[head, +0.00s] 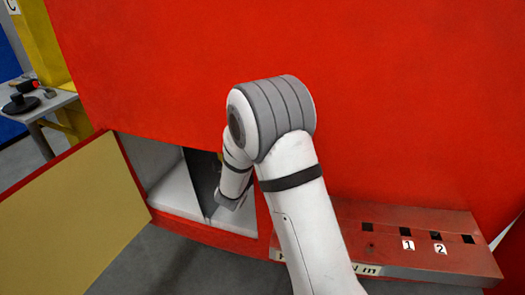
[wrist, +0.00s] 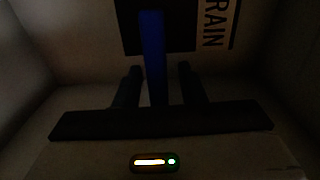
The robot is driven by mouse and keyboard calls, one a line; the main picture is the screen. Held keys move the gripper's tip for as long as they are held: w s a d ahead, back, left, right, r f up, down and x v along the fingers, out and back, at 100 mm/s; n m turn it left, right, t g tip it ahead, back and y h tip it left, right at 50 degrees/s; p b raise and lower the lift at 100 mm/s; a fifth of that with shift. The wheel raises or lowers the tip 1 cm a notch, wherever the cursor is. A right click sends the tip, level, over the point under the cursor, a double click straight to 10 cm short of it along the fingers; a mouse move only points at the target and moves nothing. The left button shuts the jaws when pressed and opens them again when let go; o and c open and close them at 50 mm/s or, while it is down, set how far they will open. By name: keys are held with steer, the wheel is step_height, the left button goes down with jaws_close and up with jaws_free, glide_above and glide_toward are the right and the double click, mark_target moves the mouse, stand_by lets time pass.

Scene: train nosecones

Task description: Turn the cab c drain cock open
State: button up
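In the wrist view, the blue handle (wrist: 153,50) of the drain cock runs up the picture against a black block or plate (wrist: 185,40). Part of a label (wrist: 214,22) reading "RAIN" is to its right. My gripper (wrist: 159,72) is open, with one dark finger on each side of the blue handle and visible gaps to it. I cannot tell how deep the fingers reach along it. In the head view, my arm goes into the open compartment (head: 165,180) in the red nosecone (head: 400,90), and my gripper is hidden there.
The compartment's cream door (head: 70,225) hangs open at left. Pale compartment walls (wrist: 40,45) lie close on both sides and the inside is dark. A red step (head: 420,250) with numbered slots juts out at lower right. A table (head: 45,105) stands at far left.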

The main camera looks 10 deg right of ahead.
steer(key=v, duration=0.7)
steer(key=shift+s+a, duration=0.2)
steer(key=shift+s, duration=0.1)
